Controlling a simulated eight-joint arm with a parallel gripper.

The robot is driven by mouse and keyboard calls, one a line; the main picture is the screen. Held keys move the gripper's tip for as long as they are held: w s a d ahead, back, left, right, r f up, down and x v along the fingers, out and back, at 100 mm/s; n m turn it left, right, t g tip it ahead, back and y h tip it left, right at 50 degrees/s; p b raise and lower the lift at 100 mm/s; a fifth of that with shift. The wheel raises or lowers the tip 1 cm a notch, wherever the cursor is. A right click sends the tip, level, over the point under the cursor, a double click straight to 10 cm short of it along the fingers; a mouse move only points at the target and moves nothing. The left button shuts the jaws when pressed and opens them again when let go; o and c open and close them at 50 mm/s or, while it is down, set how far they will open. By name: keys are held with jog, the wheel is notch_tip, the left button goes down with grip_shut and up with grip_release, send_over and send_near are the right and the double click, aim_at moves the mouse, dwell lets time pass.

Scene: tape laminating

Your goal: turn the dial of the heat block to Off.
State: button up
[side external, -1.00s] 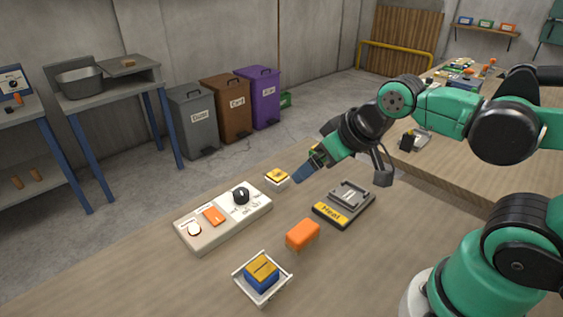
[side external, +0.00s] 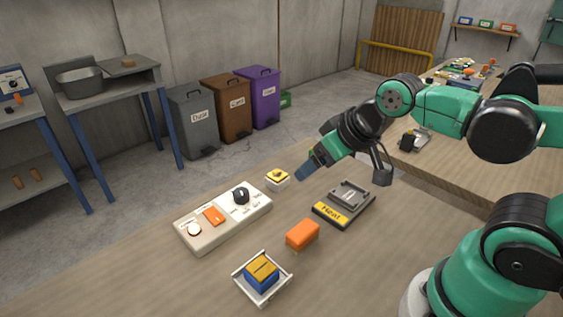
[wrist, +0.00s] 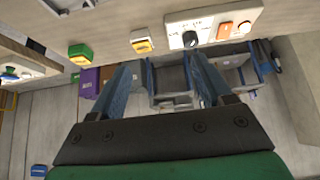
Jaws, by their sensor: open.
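The control panel (side external: 222,217) is a pale box on the table with a black dial (side external: 241,195), an orange switch (side external: 213,215) and a round white button (side external: 194,229). The dial also shows in the wrist view (wrist: 190,39), though its setting is too small to read. A grey heat block (side external: 344,203) with a yellow "Heat" label lies to the right of the panel. My gripper (side external: 304,172) is in the air above the table, right of the dial and apart from it. Its two blue fingers (wrist: 160,75) are spread and empty in the wrist view.
A yellow-topped button box (side external: 277,178) stands behind the panel, near my gripper. An orange block (side external: 302,234) and a white tray (side external: 283,283) holding a blue and yellow block are in front. The table's near left is clear.

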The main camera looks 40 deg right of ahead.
jog(key=m+g, duration=0.6)
jog(key=g, duration=0.1)
send_over(241, 191)
jog(key=f, duration=0.4)
jog(key=shift+s+d+f, duration=0.1)
jog(key=shift+s+f, duration=0.15)
jog(key=shift+f, duration=0.05)
jog(key=shift+w+f+m, duration=0.25)
jog(key=shift+f+m, duration=0.05)
jog(key=shift+f, duration=3)
grip_shut()
